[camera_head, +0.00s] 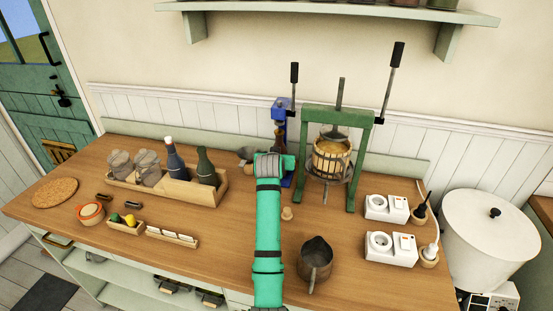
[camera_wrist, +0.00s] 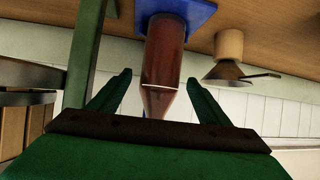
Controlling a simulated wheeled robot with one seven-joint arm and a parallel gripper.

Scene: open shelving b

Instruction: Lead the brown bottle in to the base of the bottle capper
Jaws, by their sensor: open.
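The brown bottle (camera_wrist: 165,52) shows in the wrist view, which looks upside down. It stands upright with its foot over the blue base (camera_wrist: 200,14) of the bottle capper and appears to rest on it. My gripper (camera_wrist: 160,80) is open, with one finger on each side of the bottle's upper part and visible gaps on both sides. In the head view the blue bottle capper (camera_head: 281,105) stands at the back of the counter, left of the green press. The brown bottle (camera_head: 279,132) shows in part there; my arm hides its lower part and much of the base.
The green press (camera_head: 367,160) stands close right of the capper. A funnel (camera_wrist: 224,72) on a wooden piece is nearby on the other side. A wooden crate (camera_head: 120,184) with bottles and jars stands left. A metal jug (camera_head: 316,262) and a cork (camera_head: 287,213) stand in front.

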